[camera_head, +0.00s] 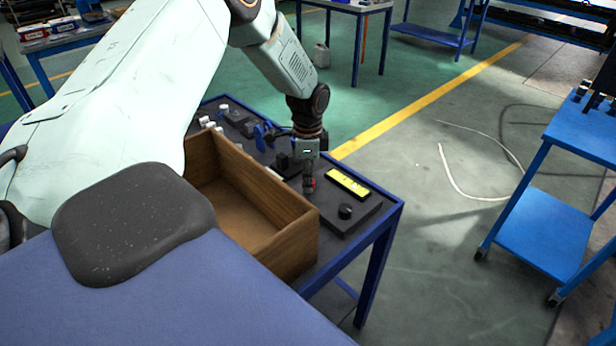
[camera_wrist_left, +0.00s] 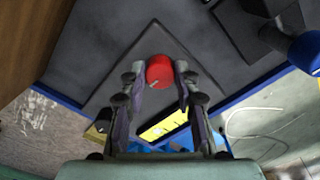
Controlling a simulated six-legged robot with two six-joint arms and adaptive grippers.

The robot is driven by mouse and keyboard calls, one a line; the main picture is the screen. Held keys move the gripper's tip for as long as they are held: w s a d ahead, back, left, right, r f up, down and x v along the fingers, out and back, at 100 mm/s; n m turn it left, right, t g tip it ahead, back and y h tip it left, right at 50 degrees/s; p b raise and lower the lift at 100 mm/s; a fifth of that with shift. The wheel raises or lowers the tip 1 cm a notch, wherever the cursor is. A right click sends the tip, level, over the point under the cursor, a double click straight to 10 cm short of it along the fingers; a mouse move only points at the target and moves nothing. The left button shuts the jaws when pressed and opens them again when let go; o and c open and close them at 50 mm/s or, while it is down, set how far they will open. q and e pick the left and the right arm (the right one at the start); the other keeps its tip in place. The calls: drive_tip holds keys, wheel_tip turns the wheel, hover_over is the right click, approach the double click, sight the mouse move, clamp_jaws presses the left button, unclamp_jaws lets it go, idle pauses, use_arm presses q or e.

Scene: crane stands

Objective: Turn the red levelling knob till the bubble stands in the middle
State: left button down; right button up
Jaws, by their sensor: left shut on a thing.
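The red levelling knob (camera_wrist_left: 160,72) sits on a dark plate (camera_wrist_left: 108,72) on the blue-framed table. In the head view only a bit of the red knob (camera_head: 312,183) shows at the gripper's tip. My left gripper (camera_wrist_left: 158,84) points down with its fingers on either side of the knob, shut on it; it also shows in the head view (camera_head: 308,186). The yellow bubble level (camera_head: 347,183) lies on the plate just right of the gripper, and its lower part shows in the wrist view (camera_wrist_left: 163,126). The bubble's place is too small to tell. My right gripper is out of view.
A black knob (camera_head: 345,211) stands on the plate's near part. An open wooden box (camera_head: 291,243) stands close left of the plate. Dark blocks and a blue-handled item (camera_head: 264,135) lie behind.

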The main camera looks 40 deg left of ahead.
use_arm(q)
drive_tip(key=shift+d+r+n+p, duration=0.1)
drive_tip(key=shift+r+n+p, duration=0.05)
drive_tip(key=shift+n+p, duration=1.55)
drive_tip(key=n+p, duration=0.3)
drive_tip(key=n, duration=0.2)
drive_tip(key=shift+p, duration=0.35)
drive_tip(key=n+p, duration=0.3)
drive_tip(key=n, duration=0.3)
drive_tip(key=shift+w+n, duration=0.1)
drive_tip(key=shift+n, duration=0.3)
drive_tip(key=shift+n+p, duration=1)
drive_tip(key=shift+n, duration=1.3)
drive_tip(key=shift+w, duration=0.1)
drive_tip(key=c, duration=1)
unclamp_jaws()
wheel_tip(320, 180, up, 12)
drive_tip(key=shift+f, duration=0.15)
